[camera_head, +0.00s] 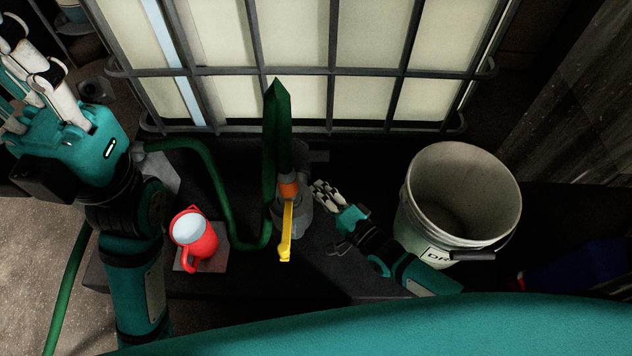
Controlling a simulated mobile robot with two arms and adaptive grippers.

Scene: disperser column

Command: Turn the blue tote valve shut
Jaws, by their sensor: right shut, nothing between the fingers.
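A pale tote (300,40) in a dark grey cage fills the top of the head view, with a pale blue vertical strip at left. Below it, a valve with an orange collar (289,188) and a yellow lever (286,232) stands in the middle; the lever points toward me. No blue shows on the valve. My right gripper (326,192) is shut and empty just right of the valve, its fingers toward it; whether they touch it I cannot tell. My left gripper (32,85) is raised at upper left, away from the valve; its finger state is unclear.
A green hose (217,190) loops left of the valve, and a green upright part (278,125) rises above it. A red jug (195,238) stands left on a small pad. A white bucket (462,200) stands right, close to my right arm. A blue object (580,262) lies far right.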

